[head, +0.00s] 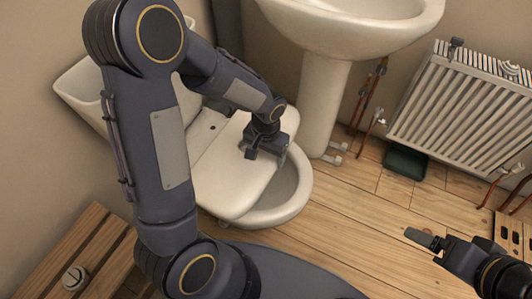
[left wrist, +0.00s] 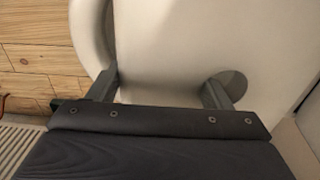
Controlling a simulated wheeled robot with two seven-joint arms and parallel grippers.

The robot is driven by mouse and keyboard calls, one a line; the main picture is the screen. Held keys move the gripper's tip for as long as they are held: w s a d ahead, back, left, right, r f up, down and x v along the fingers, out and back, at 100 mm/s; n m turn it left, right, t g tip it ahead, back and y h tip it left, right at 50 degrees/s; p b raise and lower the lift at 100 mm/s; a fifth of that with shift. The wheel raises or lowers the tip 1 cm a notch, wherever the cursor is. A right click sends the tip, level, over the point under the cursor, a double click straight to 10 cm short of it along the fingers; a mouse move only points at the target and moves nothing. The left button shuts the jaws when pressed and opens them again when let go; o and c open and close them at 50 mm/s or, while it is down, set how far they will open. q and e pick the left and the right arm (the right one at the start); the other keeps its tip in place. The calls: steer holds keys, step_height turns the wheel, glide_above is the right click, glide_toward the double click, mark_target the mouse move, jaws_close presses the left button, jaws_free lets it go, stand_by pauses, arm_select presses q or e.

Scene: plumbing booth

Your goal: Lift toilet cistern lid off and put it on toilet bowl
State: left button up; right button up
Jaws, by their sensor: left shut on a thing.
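The white cistern lid (head: 232,172) lies over the toilet bowl (head: 297,188), covering much of its opening. The bowl's front rim and part of its inside show beside the lid. My left gripper (head: 265,152) is at the lid's right side, shut on it. In the left wrist view the fingers of the gripper (left wrist: 160,88) stand apart, one at the lid's edge and one at a round dark spot in the white lid (left wrist: 175,35). The cistern (head: 76,92) stands behind my left arm, mostly hidden, with its top appearing open. My right gripper (head: 424,238) is over the floor; its jaw gap does not show.
A washbasin (head: 350,25) on a pedestal (head: 323,100) stands close behind the bowl. A radiator (head: 465,105) with copper pipes is at right, with a dark green box (head: 405,161) below it. A wooden slatted bench (head: 85,250) is at lower left. Floor right of the bowl is clear.

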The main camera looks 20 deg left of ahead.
arm_select(q)
step_height(320, 180, down, 7)
steer(key=b, duration=0.5)
steer(key=shift+r, duration=0.15)
steer(key=o, duration=2)
steer(key=shift+o, duration=0.6)
steer(key=shift+s, duration=0.1)
step_height(320, 180, up, 7)
steer(key=p, duration=0.3)
steer(key=shift+r, duration=0.4)
